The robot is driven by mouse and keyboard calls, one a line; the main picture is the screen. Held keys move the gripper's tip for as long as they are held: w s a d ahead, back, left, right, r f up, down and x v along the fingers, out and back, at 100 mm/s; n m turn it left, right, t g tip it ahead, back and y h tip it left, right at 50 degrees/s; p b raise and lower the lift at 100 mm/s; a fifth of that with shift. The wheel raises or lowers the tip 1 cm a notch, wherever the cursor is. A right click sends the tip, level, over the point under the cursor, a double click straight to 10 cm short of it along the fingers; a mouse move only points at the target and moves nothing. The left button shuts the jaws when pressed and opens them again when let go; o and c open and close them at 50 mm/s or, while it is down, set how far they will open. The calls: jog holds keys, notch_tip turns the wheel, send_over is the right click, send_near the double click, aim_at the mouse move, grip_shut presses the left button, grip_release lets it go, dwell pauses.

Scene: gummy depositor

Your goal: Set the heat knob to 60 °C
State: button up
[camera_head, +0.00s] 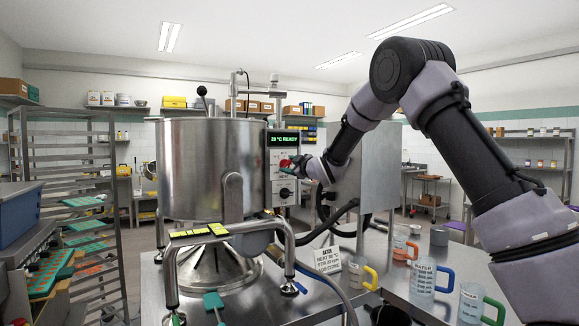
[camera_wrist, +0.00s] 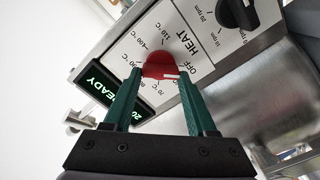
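The heat knob (camera_wrist: 158,66) is red with a white pointer mark, on a white panel (camera_wrist: 125,48) with temperature marks and the words HEAT and OFF. The pointer faces right in the wrist view, towards OFF. In the head view the knob (camera_head: 285,163) is small and partly covered by my gripper (camera_head: 290,170). The green fingers of my gripper (camera_wrist: 161,80) stand on either side of the knob, apart from each other. I cannot tell whether they touch it. The green-lit display (camera_head: 283,140) reads READY, with a temperature that looks like 20 °C.
A black rotary knob (camera_wrist: 237,12) sits beside the heat knob; it shows below it in the head view (camera_head: 285,193). The steel kettle (camera_head: 205,165) is left of the panel. Measuring jugs (camera_head: 422,278) stand on the table at the right. A rack (camera_head: 85,205) is far left.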

jog(key=shift+m, duration=0.3)
jog(key=m, duration=0.4)
jog(key=shift+w+d, duration=0.1)
jog(key=shift+d, duration=0.05)
jog(key=shift+m, duration=2.1)
jog(key=o, duration=1.4)
jog(key=shift+c, duration=0.2)
